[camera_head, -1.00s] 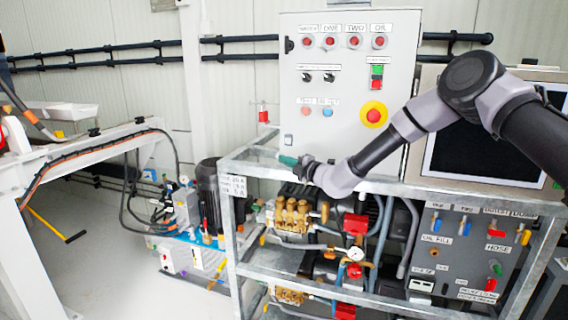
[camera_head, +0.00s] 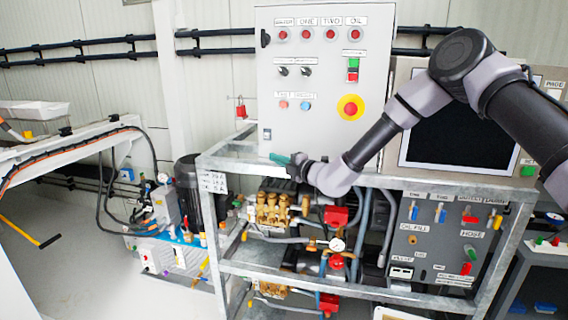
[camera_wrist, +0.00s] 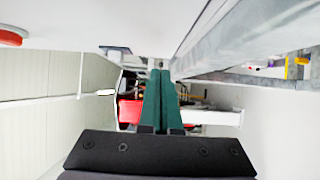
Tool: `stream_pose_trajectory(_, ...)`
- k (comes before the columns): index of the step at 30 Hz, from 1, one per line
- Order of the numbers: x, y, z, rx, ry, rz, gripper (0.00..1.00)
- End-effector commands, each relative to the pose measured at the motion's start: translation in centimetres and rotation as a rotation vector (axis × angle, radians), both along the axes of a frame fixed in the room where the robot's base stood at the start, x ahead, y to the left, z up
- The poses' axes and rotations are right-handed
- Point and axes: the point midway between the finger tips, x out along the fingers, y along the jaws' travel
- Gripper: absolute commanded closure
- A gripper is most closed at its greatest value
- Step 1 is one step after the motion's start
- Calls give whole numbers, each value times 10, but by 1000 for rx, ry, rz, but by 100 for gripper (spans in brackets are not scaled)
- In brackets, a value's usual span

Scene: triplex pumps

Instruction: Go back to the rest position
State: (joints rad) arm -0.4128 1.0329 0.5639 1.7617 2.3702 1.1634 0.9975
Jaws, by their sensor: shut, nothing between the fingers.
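My gripper (camera_head: 281,159) shows in the head view as a small green tip at the end of my grey and black arm. It is just in front of the lower left part of the grey control cabinet (camera_head: 297,82), above the top rail of the metal pump frame (camera_head: 228,160). In the wrist view my gripper (camera_wrist: 161,82) has its two green fingers together, with nothing between them. Whether the fingertips touch anything cannot be told.
A monitor (camera_head: 462,138) stands behind my arm. A valve panel (camera_head: 438,235) is at lower right, and brass pumps (camera_head: 272,209) sit inside the frame. A red padlock (camera_head: 241,109) hangs at the cabinet's left.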

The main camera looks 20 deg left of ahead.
Motion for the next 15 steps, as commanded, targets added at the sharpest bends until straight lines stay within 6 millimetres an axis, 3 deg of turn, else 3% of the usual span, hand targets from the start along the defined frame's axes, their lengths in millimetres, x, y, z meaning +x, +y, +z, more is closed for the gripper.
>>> stream_pose_trajectory(6, -17, -35, -1, -2, 1, 3, 100)
stream_pose_trajectory(15, -25, -48, 3, -3, -12, 10, 100)
